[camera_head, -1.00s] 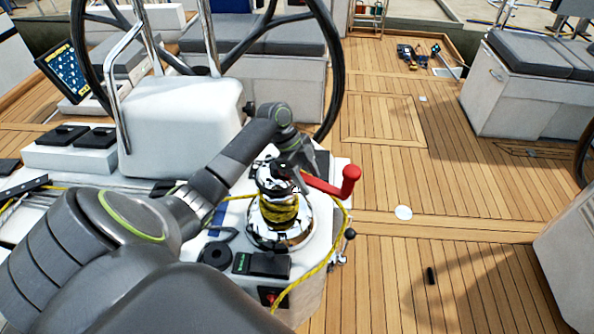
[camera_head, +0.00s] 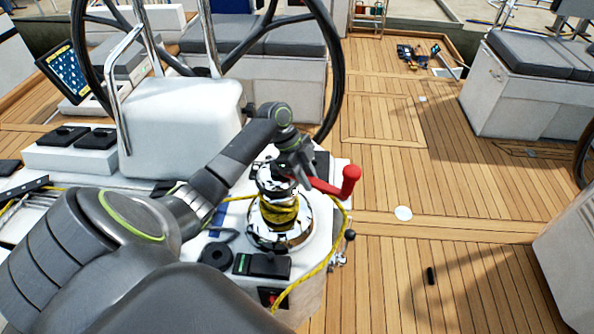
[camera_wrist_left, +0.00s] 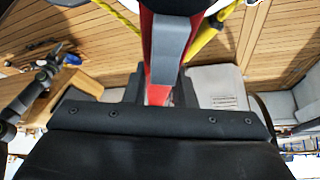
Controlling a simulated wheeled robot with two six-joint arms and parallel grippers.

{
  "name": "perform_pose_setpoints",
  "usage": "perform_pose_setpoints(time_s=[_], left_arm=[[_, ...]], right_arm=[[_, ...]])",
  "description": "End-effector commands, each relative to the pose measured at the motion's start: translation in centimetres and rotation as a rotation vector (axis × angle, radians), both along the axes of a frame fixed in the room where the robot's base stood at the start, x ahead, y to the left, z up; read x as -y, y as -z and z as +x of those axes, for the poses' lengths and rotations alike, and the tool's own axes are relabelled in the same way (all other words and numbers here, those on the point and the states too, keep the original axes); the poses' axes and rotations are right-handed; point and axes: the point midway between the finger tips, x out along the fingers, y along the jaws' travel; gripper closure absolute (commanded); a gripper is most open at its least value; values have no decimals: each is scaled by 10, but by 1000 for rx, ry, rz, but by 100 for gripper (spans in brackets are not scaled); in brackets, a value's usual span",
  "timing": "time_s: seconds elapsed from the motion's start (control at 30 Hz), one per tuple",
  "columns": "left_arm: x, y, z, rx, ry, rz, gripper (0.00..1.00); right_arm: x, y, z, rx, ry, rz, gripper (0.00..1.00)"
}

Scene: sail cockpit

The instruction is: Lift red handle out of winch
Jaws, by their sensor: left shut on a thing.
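The red handle (camera_head: 326,186) lies across the top of the winch (camera_head: 279,215) and points right, with its grip knob standing up at the outer end. The chrome winch has yellow rope wrapped around its drum. My left gripper (camera_head: 303,176) is over the winch top, shut on the red handle near its inner end. In the left wrist view the red handle (camera_wrist_left: 158,94) runs between the fingers. Whether the handle's inner end is still seated in the winch is hidden by the gripper.
The steering wheel (camera_head: 337,70) and a white pedestal (camera_head: 165,120) stand close behind my left arm. Yellow rope (camera_head: 318,268) trails over the white console. A black box (camera_head: 262,264) sits in front of the winch. The wooden deck to the right is mostly clear.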

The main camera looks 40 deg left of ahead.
Motion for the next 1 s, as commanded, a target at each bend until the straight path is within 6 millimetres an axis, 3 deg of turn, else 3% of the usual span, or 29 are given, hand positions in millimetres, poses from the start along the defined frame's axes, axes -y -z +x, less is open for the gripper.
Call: perform_pose_setpoints(time_s=[0.8, 1.0], left_arm=[[0, -44, 1, 4, 1, 2, 100], [0, -46, 1, 4, 1, 2, 100]], right_arm=[[2, -38, 0, 0, -1, -3, 18], [2, -39, 0, 0, -1, -3, 18]])
